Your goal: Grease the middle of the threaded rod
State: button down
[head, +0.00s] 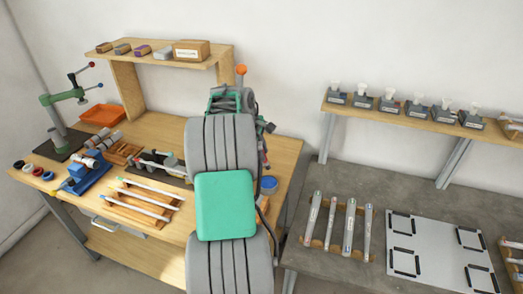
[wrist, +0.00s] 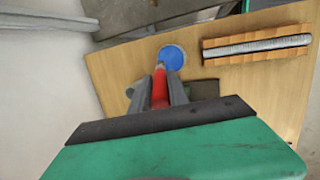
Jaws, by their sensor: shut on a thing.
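In the wrist view my gripper (wrist: 158,84) is shut on a red-handled tool (wrist: 160,96), whose pale far end points toward a round blue-topped tin (wrist: 174,54). The tool's tip overlaps the tin's near edge in this view; I cannot tell whether it touches. The tin also shows in the head view (head: 268,183), right of my arm. The threaded rod (wrist: 262,45) lies in a notched wooden holder (wrist: 213,54) to the right of the tin, apart from my gripper. In the head view my arm hides the gripper fingers and the held tool.
The wooden bench (head: 155,125) carries a blue vise (head: 86,177), a rack of white rods (head: 140,205), an orange tray (head: 103,115) and a green press (head: 62,98). A grey table (head: 300,250) with silver bars stands to the right. A shelf (head: 150,58) rises at the back.

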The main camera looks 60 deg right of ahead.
notch_tip(320, 180, down, 6)
jog(key=b, duration=0.6)
jog(key=shift+f, duration=0.6)
dwell(0.8)
jog(key=shift+f, duration=0.15)
dwell(1.5)
jog(key=shift+p, duration=0.3)
notch_tip(320, 180, up, 5)
jog(key=p, duration=0.4)
jog(key=shift+p, duration=0.3)
jog(key=shift+r+p, duration=0.5)
jog(key=shift+r, duration=0.65)
